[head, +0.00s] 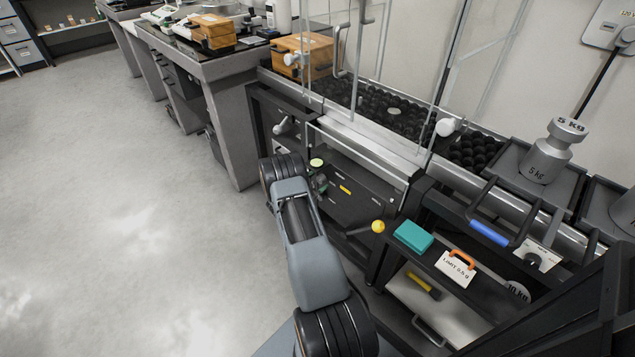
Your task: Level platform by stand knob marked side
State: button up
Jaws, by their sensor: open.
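My gripper (319,184) is at the end of my grey arm, low in front of the dark stand. It is small, dark and partly hidden by my wrist; its jaws are open. A pale yellow-green round top (316,163), possibly a knob, shows right beside it; I cannot tell whether they touch. A dark, flat platform-like panel (365,208) with a short yellow mark (345,189) lies just right of the gripper. A yellow ball knob (378,226) on a rod stands farther right, apart from the gripper. Whether the panel is level cannot be read here.
White knobs (447,127) sit on the clear-walled frame above. A teal block (413,236) and a white card with an orange handle (456,266) lie on the right shelf. A 5 kg weight (549,155) stands at right. The floor (120,190) at left is clear.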

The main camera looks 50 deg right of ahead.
jog(key=w+a+p, duration=0.1)
jog(key=a+p, duration=0.2)
jog(key=a, duration=1)
jog(key=shift+a, duration=0.4)
jog(key=s+a+r+m+g+y+p, duration=0.15)
jog(key=r+p, duration=0.25)
jog(key=r, duration=0.6)
jog(key=s+a+r+m+g+y+p, duration=0.1)
jog(key=s+a+r+m+y+p, duration=0.3)
jog(key=r, duration=0.6)
jog(key=a+r+m+g+y+p, duration=0.15)
jog(key=r+p, duration=0.35)
jog(key=r, duration=0.5)
jog(key=s+a+r+m+t+y+p, duration=0.2)
jog(key=s+a+r+t+y+p, duration=0.2)
jog(key=a+r+p, duration=0.4)
jog(key=s+a+r+m+t+y+p, duration=0.2)
jog(key=s+a+r+t+y+p, duration=0.2)
jog(key=r, duration=1.4)
jog(key=s+a+y+p, duration=0.3)
jog(key=s+a+p, duration=0.1)
jog(key=a, duration=0.3)
jog(key=shift+s+r+m+t, duration=0.15)
jog(key=shift+m+t, duration=0.15)
jog(key=shift+t, duration=0.1)
